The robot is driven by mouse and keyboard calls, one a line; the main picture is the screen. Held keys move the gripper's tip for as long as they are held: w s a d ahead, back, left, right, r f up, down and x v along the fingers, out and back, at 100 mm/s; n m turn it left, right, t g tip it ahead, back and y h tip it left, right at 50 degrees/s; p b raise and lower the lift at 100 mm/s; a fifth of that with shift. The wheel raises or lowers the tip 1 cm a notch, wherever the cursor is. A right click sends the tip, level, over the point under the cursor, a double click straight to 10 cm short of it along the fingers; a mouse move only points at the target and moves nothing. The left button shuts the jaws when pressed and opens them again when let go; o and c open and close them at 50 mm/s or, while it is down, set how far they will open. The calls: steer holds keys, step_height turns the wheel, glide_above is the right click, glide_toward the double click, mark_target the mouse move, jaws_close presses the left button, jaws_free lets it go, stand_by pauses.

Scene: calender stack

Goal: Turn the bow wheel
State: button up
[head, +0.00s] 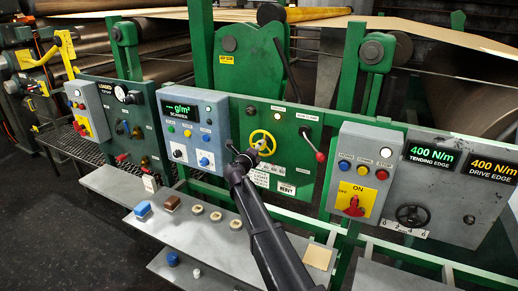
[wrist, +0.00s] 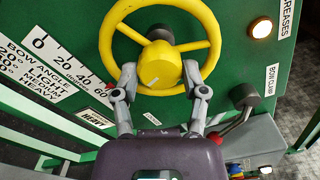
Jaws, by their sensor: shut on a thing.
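The yellow bow wheel (head: 262,141) is mounted on the green panel in the middle of the head view. In the wrist view the wheel (wrist: 160,62) fills the upper middle, with a round hub and spokes out to its rim. My gripper (wrist: 159,78) has one finger on each side of the hub and is shut on it. In the head view my gripper (head: 246,157) reaches the wheel from the lower left. A white degrees scale (wrist: 70,60) lies left of the wheel, with a small red mark by its 60 end. My fingers hide part of the lower rim.
The bow clamp lever (head: 320,156) with a red knob stands right of the wheel. A grey button box (head: 368,172) is farther right, and a blue-grey scanner box (head: 191,127) is to the left. A grey shelf (head: 225,255) with small items lies below.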

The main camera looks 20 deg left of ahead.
steer(key=shift+w+n, duration=0.1)
steer(key=shift+n, duration=1.3)
steer(key=o, duration=1.2)
steer(key=shift+c, duration=0.2)
steer(key=shift+s, duration=0.2)
steer(key=s, duration=1.1)
steer(key=shift+s+a, duration=0.35)
steer(key=shift+a, duration=0.1)
